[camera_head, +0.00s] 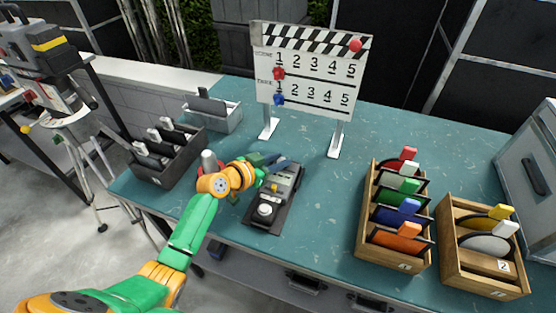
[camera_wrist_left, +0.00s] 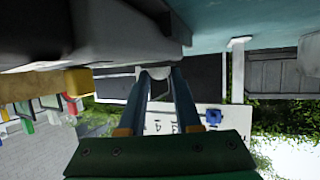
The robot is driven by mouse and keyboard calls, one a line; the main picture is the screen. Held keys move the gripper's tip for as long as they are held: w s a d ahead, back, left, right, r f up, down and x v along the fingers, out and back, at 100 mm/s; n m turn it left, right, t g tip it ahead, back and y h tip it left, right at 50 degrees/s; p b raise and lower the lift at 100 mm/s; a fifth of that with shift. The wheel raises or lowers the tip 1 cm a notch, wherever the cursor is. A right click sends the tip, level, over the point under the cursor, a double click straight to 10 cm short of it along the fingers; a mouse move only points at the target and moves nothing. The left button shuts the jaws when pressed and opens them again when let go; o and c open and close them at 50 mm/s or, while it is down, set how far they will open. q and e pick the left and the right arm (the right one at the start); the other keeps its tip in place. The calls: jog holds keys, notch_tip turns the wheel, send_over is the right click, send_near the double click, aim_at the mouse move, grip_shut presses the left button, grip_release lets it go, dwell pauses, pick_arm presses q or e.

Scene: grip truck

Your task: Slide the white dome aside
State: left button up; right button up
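The white dome (camera_head: 265,210) is a small round cap on the near end of a dark handheld meter (camera_head: 259,222) lying on the teal table. My right gripper is not in view.
A clapperboard (camera_head: 311,79) stands behind the meter. Dark (camera_head: 156,174) and grey (camera_head: 222,117) trays are at the left. Wooden boxes (camera_head: 388,256) with coloured tabs stand at the right. A red-tipped grey object (camera_head: 208,161) is close by my left wrist. Table between meter and boxes is clear.

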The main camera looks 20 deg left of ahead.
pick_arm(q)
grip_shut()
dwell(1.1)
